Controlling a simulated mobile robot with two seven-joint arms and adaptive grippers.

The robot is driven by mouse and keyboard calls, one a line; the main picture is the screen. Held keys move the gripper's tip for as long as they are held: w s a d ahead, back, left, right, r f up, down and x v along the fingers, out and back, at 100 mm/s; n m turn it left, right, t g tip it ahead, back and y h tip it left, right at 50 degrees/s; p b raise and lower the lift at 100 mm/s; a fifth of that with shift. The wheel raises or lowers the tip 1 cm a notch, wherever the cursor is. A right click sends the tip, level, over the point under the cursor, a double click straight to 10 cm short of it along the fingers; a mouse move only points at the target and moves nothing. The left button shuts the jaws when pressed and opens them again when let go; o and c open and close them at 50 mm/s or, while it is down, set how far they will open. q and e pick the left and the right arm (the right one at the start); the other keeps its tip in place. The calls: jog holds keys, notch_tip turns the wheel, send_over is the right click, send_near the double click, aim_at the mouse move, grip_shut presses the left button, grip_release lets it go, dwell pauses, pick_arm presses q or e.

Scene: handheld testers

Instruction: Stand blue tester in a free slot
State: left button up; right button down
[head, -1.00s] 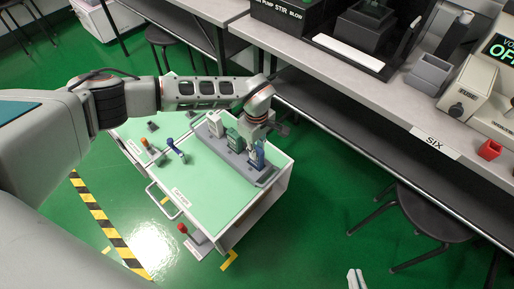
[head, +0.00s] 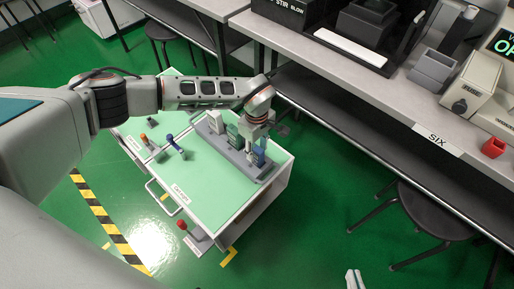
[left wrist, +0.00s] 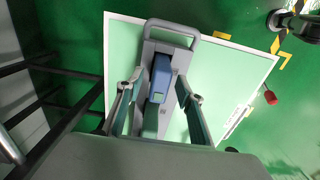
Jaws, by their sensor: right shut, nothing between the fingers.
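A blue tester (head: 259,155) stands upright at the near right end of a long grey rack (head: 264,176) on the cart. It also shows in the left wrist view (left wrist: 161,75), with its small screen facing up towards the camera. My left gripper (head: 257,146) is above and around it. In the left wrist view my left gripper (left wrist: 158,82) is open, with a finger on each side of the tester and gaps between. A green tester (head: 234,135) and a white tester (head: 216,121) stand further along the rack. My right gripper (head: 355,279) is shut and empty at the bottom edge.
The cart's green top (head: 200,180) is clear in front of the rack. A blue-handled tool (head: 175,146) and an orange-topped item (head: 145,140) are at its left. A grey bench (head: 400,110) runs behind, with a stool (head: 435,212) below it.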

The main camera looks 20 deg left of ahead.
pick_arm(q)
notch_tip(320, 180, up, 12)
dwell(0.7)
dwell(0.4)
